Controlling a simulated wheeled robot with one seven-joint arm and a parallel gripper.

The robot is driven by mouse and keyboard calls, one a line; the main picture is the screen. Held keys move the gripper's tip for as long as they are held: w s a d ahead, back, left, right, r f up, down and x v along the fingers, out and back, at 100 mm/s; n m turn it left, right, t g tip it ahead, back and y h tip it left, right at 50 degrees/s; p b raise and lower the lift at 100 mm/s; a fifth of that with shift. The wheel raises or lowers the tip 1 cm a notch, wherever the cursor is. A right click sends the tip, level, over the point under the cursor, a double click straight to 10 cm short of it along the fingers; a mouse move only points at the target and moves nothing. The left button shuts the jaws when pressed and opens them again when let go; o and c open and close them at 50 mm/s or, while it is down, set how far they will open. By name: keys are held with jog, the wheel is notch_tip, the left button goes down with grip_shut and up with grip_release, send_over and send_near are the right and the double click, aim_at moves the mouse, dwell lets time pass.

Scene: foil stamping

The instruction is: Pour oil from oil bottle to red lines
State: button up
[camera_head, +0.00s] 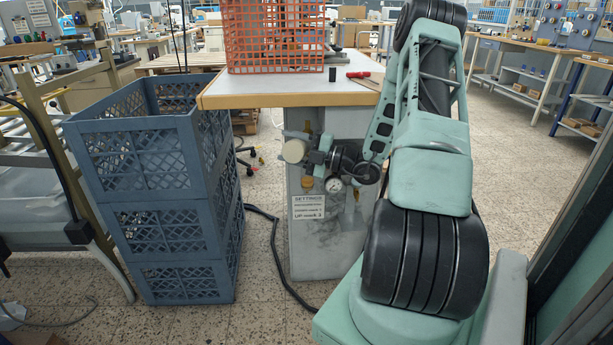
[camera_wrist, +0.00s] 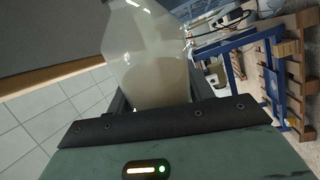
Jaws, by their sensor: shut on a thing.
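In the wrist view, a clear oil bottle (camera_wrist: 147,58) with a pale, cloudy liquid stands out in front of my gripper (camera_wrist: 157,98). My gripper is shut on the bottle, with its dark fingers at either side of the lower part. The upper end of the bottle is cut off by the top of the frame. I cannot make out any red lines in either view.
A wood-edged table (camera_head: 268,100) carries an orange-red crate (camera_head: 275,38), a small dark cylinder (camera_head: 332,74) and a red-handled tool (camera_head: 358,75). Stacked blue crates (camera_head: 165,220) stand left of it. A hose (camera_head: 275,245) lies on the floor.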

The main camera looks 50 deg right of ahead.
jog(key=shift+r+p, duration=0.1)
jog(key=shift+p, duration=0.6)
jog(key=n+p, duration=0.1)
jog(key=p, duration=0.2)
jog(key=shift+d+f, duration=0.1)
jog(key=shift+f, duration=0.2)
jog(key=f+n+p, duration=0.1)
jog(key=p, duration=0.2)
jog(key=shift+f, duration=0.1)
jog(key=shift+s+a+f+n+y+p, duration=0.1)
jog(key=shift+a+f+n+y+p, duration=0.25)
jog(key=shift+f+n, duration=0.35)
jog(key=shift+f, duration=0.1)
jog(key=b, duration=0.3)
jog(key=shift+f, duration=0.3)
